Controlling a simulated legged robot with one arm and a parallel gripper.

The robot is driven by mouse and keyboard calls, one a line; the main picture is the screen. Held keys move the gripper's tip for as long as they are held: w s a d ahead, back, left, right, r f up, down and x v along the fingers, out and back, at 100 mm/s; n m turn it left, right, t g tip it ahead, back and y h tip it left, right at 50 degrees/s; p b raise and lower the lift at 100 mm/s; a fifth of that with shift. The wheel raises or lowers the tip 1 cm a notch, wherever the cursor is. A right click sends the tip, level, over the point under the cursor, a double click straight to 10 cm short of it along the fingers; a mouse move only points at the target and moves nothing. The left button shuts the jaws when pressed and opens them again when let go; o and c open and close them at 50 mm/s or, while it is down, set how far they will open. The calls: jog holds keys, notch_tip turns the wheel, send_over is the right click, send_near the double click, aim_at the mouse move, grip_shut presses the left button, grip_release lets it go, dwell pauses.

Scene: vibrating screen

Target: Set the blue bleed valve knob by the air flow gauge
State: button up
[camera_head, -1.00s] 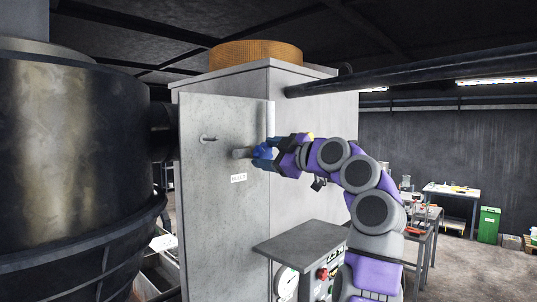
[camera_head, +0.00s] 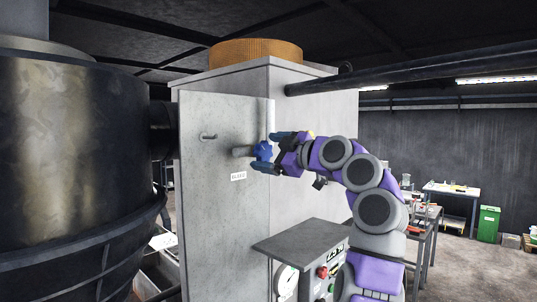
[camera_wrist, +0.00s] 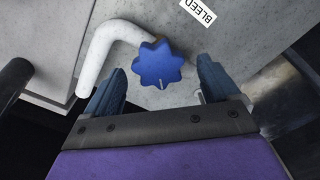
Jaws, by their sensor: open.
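The blue bleed valve knob (camera_head: 263,151) is star-shaped and sits on a short grey stem on the cabinet's front panel. In the wrist view the knob (camera_wrist: 161,64) has a white mark near its lower edge. My gripper (camera_head: 277,152) is open beside the knob. In the wrist view my gripper's fingers (camera_wrist: 160,85) stand on either side of and below the knob, apart from it. The gauge (camera_head: 286,281) has a round white dial on the control box below; its reading is too small to tell. A BLEED label (camera_wrist: 199,10) is near the knob.
A white vertical pipe (camera_head: 271,119) runs close to the knob, and a bent pipe (camera_wrist: 101,55) shows beside it in the wrist view. The control box (camera_head: 297,243) stands below my arm. A large dark drum (camera_head: 75,150) fills the left.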

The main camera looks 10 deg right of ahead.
jog(key=b+v, duration=0.4)
jog(key=v, duration=1.3)
jog(key=shift+d, duration=0.15)
jog(key=shift+w, duration=0.15)
